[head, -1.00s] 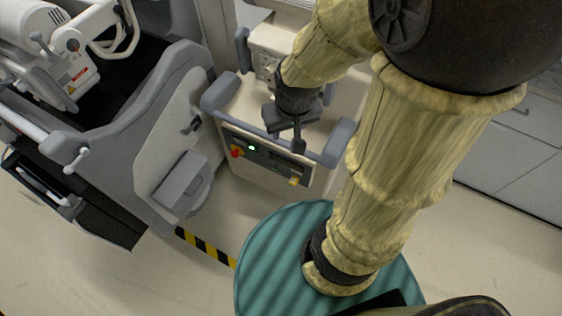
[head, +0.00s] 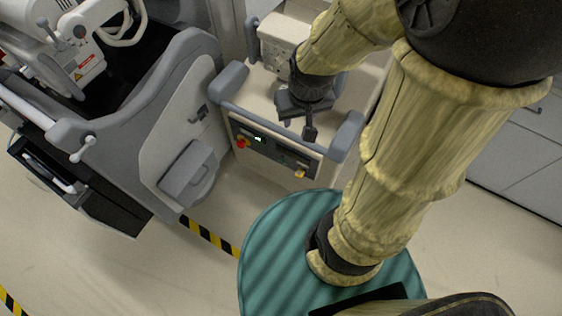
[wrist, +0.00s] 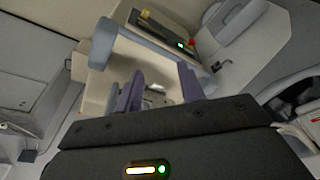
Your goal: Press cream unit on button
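The cream unit (head: 249,92) stands in the middle of the head view, with grey padded corners. My gripper (head: 297,120) hangs above the unit's top, just behind the panel edge, apart from the buttons. In the wrist view its two fingers (wrist: 160,84) are spread with nothing between them.
A grey and white machine (head: 170,110) with handles stands close on the left. Grey cabinets (head: 520,150) line the right. Yellow-black tape (head: 208,236) crosses the floor. Open floor lies in front of the unit.

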